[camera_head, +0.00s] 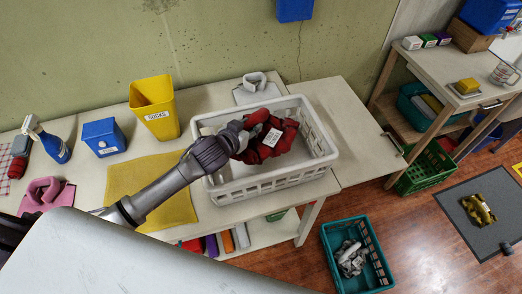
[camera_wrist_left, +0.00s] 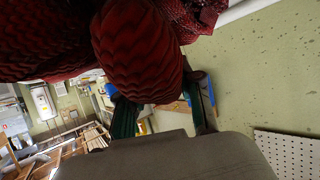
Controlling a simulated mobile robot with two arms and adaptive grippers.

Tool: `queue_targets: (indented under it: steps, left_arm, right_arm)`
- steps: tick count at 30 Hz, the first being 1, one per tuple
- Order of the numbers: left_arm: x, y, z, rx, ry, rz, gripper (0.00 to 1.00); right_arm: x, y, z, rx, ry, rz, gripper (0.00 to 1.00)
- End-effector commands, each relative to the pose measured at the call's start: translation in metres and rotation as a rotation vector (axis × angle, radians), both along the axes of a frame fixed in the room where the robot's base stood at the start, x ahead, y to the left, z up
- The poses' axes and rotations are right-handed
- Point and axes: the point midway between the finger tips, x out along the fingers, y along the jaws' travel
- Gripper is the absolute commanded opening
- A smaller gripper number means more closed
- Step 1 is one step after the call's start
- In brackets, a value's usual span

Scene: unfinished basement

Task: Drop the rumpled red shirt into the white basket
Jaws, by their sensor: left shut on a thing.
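The rumpled red shirt (camera_head: 268,137) shows over the white basket (camera_head: 265,184) in the head view, with a pale label on it. The basket stands on the table. My left gripper (camera_head: 243,132) reaches in from the left over the basket's near left side and is shut on the shirt. In the left wrist view the red cloth (camera_wrist_left: 137,50) fills the top, between and beyond the fingers (camera_wrist_left: 165,115). I cannot tell whether the shirt touches the basket's floor. My right gripper is not in view.
A yellow bin (camera_head: 155,106), a blue box (camera_head: 103,137) and a spray bottle (camera_head: 50,143) stand left of the basket. A yellow cloth (camera_head: 122,181) lies beside it. A teal crate (camera_head: 334,238) stands on the floor. The table right of the basket is clear.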

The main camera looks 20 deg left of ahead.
Motion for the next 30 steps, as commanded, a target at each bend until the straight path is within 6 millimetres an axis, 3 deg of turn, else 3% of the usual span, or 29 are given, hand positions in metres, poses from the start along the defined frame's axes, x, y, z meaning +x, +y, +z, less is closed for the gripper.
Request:
queue_targets:
  steps: [2, 3, 8, 14, 20, 30]
  left_arm:
    - [0.0, 0.0, 0.002, -0.001, -0.003, 0.0, 0.0]
    - [0.0, 0.0, 0.002, -0.001, -0.003, 0.0, 0.37]
    - [0.0, 0.0, 0.002, 0.0, -0.002, 0.0, 0.64]
    - [0.0, 0.0, 0.001, 0.0, -0.001, 0.0, 0.65]
    - [-0.006, 0.001, 0.002, 0.0, 0.002, 0.0, 0.65]
    - [-0.062, 0.011, 0.029, 0.001, 0.002, -0.001, 0.65]
  right_arm:
    - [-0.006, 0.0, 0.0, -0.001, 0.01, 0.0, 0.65]
    - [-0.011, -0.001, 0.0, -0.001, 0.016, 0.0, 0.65]
    - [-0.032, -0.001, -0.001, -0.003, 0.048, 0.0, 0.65]
    - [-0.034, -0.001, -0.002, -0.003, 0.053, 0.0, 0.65]
    - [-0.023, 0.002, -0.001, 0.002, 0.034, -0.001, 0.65]
    - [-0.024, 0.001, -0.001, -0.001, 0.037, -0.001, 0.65]
